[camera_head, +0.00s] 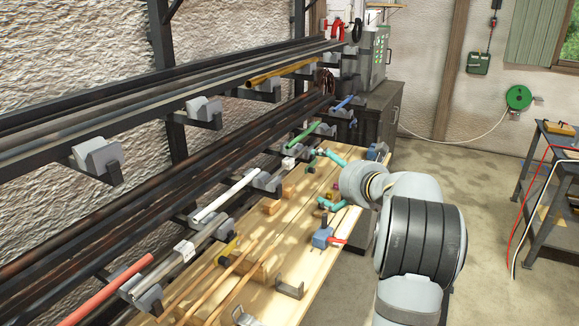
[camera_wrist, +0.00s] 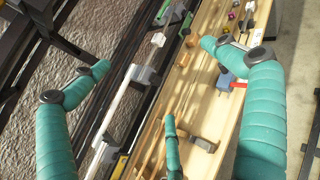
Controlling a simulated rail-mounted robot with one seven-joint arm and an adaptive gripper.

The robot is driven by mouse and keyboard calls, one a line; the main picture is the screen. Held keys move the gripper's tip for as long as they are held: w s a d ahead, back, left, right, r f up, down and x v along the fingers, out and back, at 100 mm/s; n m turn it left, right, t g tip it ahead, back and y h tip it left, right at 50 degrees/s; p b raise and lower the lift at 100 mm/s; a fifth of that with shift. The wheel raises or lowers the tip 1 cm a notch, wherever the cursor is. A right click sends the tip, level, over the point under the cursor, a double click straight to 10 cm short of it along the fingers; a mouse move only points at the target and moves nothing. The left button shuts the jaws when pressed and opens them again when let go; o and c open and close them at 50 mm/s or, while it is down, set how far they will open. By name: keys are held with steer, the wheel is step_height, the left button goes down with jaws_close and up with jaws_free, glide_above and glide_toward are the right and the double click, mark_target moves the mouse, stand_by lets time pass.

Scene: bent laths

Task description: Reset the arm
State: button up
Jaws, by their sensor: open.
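My gripper (camera_head: 328,180) has teal fingers and is over the far part of the wooden bench in the head view. In the wrist view my gripper (camera_wrist: 155,72) shows three teal fingers spread wide apart, with nothing between them. My grey arm reaches in from the lower right of the head view. The fingers look to be above the bench and the rack; whether any fingertip touches something cannot be told.
The wooden bench (camera_head: 285,248) carries thin laths (camera_head: 232,283), a blue clamp with a red handle (camera_head: 323,237) and metal brackets (camera_head: 290,289). A rack at left holds dark bars and coloured rods, including a red one (camera_head: 108,291).

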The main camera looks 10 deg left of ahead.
steer(key=v, duration=0.3)
steer(key=shift+s+d+r, duration=0.1)
steer(key=shift+s+d, duration=0.05)
steer(key=shift+s, duration=0.15)
